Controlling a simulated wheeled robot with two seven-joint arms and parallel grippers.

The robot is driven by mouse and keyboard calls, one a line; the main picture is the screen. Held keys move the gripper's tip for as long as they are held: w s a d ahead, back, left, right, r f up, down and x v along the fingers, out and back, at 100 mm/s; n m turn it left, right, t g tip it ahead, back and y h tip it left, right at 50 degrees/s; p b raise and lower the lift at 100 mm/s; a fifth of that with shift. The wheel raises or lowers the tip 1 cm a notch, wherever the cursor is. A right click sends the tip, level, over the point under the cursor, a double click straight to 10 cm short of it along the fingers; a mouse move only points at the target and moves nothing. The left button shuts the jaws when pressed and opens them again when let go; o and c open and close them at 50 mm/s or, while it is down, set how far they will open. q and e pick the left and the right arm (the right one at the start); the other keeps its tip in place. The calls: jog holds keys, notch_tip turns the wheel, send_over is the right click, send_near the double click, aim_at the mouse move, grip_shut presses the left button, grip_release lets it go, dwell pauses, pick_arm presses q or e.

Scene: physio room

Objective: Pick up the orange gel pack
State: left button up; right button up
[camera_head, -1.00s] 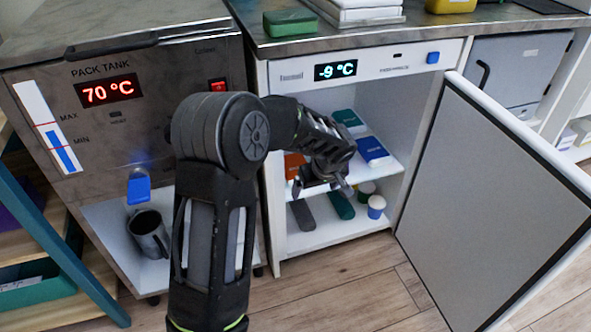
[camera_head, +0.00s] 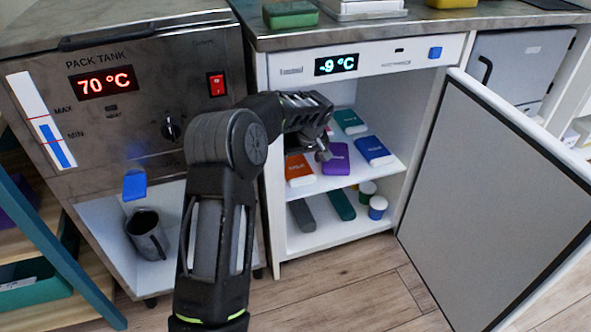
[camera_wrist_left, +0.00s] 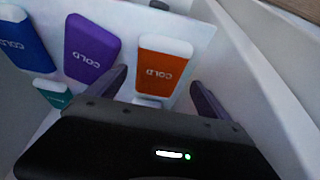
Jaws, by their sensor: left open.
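The orange gel pack (camera_head: 299,170) lies at the left of the upper shelf inside the open cold cabinet, partly covered by my arm's end in the head view. My left gripper (camera_head: 319,150) is inside the cabinet opening, above the upper shelf. In the left wrist view, the orange pack (camera_wrist_left: 165,62) with the word COLD on it appears between the two spread fingers of the left gripper (camera_wrist_left: 158,78), which is open and empty. The pack seems to lie beyond the fingertips, and I see no contact. My right gripper is in neither view.
A purple pack (camera_head: 336,158), a blue pack (camera_head: 374,151) and a teal pack (camera_head: 349,121) share the shelf. The cabinet's side wall (camera_wrist_left: 250,70) is close to the right finger. The open door (camera_head: 490,200) stands right.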

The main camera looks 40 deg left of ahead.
aim_at(298, 169)
pick_arm(q)
jog(key=b+x, duration=0.2)
jog(key=x, duration=0.2)
jog(key=shift+s, duration=0.1)
jog(key=shift+w+a+f, duration=0.2)
jog(key=shift+f, duration=0.3)
jog(key=shift+r, duration=0.1)
jog(key=c, duration=1.5)
